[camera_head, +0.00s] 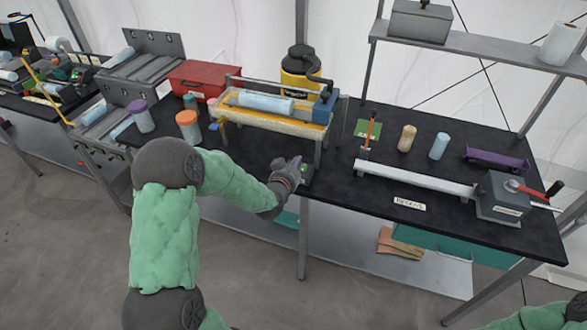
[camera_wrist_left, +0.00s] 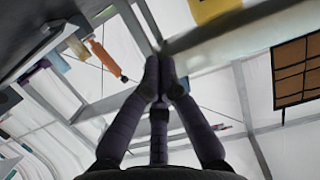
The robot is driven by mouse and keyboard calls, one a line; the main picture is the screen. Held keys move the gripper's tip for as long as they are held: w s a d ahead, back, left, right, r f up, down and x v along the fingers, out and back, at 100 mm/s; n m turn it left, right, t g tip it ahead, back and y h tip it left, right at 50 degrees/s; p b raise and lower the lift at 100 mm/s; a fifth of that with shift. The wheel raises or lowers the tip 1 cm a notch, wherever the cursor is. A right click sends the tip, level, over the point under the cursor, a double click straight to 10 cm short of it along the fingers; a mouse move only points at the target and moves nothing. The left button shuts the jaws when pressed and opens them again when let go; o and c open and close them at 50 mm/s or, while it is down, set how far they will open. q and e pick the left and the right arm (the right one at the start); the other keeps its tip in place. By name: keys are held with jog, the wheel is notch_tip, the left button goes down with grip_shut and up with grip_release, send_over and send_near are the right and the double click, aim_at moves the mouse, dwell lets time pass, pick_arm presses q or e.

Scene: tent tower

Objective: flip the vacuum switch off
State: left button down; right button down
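A small dark box with a green spot (camera_head: 308,171) sits at the table's front edge, below the yellow-and-white tray; it may be the vacuum switch, but its lever and position cannot be made out. My left gripper (camera_head: 297,163) is right at this box, its fingers overlapping it, so contact cannot be told. In the left wrist view my left gripper (camera_wrist_left: 158,72) has its fingertips together, with nothing visible between them. A yellow canister with a black top and hose (camera_head: 299,72), resembling a vacuum, stands behind the tray. My right gripper is not in view.
The black table (camera_head: 350,215) also holds a raised tray (camera_head: 262,119), jars (camera_head: 188,126), a red case (camera_head: 204,77), a white bar (camera_head: 415,180) and a grey box with a red lever (camera_head: 503,194). A shelf (camera_head: 480,42) stands at the back right.

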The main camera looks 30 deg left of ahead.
pick_arm(q)
send_over(301, 169)
jog(key=shift+s+f+b, duration=0.2)
jog(key=shift+f+b, duration=0.1)
jog(key=shift+f, duration=0.3)
jog(key=f, duration=0.3)
jog(key=shift+w+b, duration=0.2)
jog(key=shift+b, duration=0.2)
jog(key=shift+f, duration=0.55)
